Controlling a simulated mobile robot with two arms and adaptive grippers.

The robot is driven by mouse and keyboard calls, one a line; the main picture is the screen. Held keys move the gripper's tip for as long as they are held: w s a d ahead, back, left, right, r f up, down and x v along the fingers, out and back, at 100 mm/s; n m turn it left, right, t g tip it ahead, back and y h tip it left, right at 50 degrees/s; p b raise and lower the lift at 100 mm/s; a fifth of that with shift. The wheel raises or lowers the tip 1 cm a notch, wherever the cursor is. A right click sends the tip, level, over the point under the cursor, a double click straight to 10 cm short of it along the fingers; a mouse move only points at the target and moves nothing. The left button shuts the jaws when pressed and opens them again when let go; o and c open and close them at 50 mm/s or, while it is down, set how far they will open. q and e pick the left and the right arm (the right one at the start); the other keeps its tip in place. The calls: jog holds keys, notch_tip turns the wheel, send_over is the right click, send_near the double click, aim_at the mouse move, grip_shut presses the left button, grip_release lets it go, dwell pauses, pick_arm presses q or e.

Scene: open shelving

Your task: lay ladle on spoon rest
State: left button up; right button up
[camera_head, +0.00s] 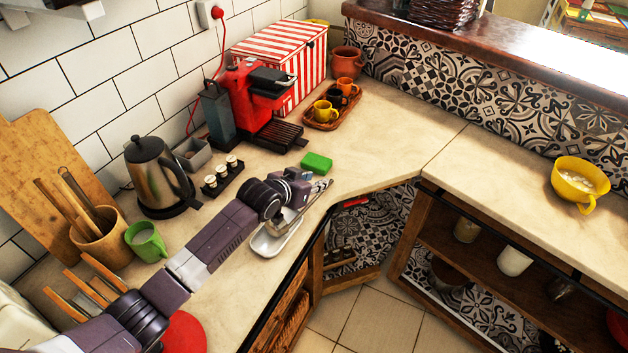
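My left gripper (308,188) reaches in from the lower left over the counter. Its fingers are small here but look shut on the handle of the metal ladle (279,224). The handle slants from the fingers down to the left. The ladle's bowl is at or just above the spoon rest (262,248), a pale shallow tray near the counter's front edge. I cannot tell whether the bowl touches it. My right gripper is not in view.
A green sponge (317,163) lies just behind the gripper. A kettle (157,175), a green mug (146,241) and a red coffee machine (258,98) stand along the wall. A yellow cup (578,183) is on the right counter. The counter right of the sponge is clear.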

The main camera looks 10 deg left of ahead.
pick_arm(q)
jog(key=v, duration=1.2)
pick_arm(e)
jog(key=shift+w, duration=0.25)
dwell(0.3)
